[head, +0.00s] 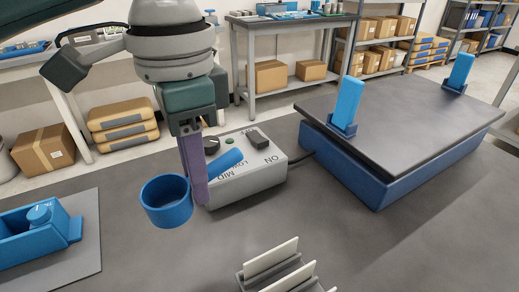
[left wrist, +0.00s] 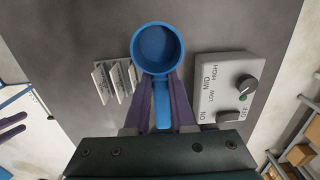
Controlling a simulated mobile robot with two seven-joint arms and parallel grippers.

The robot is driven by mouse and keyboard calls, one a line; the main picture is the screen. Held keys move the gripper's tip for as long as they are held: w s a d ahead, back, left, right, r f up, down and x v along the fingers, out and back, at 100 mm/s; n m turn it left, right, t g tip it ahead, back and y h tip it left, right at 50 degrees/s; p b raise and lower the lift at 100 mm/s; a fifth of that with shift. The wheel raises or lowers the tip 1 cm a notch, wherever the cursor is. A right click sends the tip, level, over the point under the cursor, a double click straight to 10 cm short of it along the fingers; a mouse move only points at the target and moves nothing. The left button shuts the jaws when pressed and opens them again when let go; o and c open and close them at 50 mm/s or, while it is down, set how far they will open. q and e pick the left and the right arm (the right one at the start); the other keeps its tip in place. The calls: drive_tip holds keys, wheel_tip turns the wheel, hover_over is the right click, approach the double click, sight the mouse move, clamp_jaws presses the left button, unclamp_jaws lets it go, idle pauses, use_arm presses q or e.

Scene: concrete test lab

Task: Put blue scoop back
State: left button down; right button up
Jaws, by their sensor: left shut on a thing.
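The blue scoop (head: 166,203) is a round cup with a short handle. My left gripper (head: 195,195) is shut on the handle, with the cup to its left in the head view, above the grey worktop. In the left wrist view the scoop's cup (left wrist: 157,48) shows beyond the purple fingertips (left wrist: 162,88), with the handle between them. A blue holder (head: 40,235) with a round knob-like part stands on a grey mat at left. In the left wrist view, the purple fingers of my right gripper (left wrist: 12,127) show apart at the left edge, partly cut off.
A grey control box (head: 245,168) with a knob and switch stands close behind my left gripper. A grey rack with white cards (head: 278,270) stands at the front. A dark-topped blue platform (head: 400,130) with two blue uprights stands at right. Worktop between is clear.

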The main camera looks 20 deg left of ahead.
use_arm(q)
wheel_tip(320, 180, down, 9)
drive_tip(key=shift+r+b, duration=0.2)
drive_tip(key=shift+b, duration=0.5)
use_arm(e)
drive_tip(key=shift+f, duration=0.9)
use_arm(q)
drive_tip(key=shift+f+b, duration=0.5)
drive_tip(key=shift+f, duration=1.6)
use_arm(e)
drive_tip(key=shift+f, duration=0.5)
use_arm(q)
drive_tip(key=shift+f, duration=0.1)
use_arm(e)
drive_tip(key=shift+d, duration=0.1)
use_arm(q)
drive_tip(key=c, duration=0.8)
unclamp_jaws()
drive_tip(key=shift+o, duration=0.2)
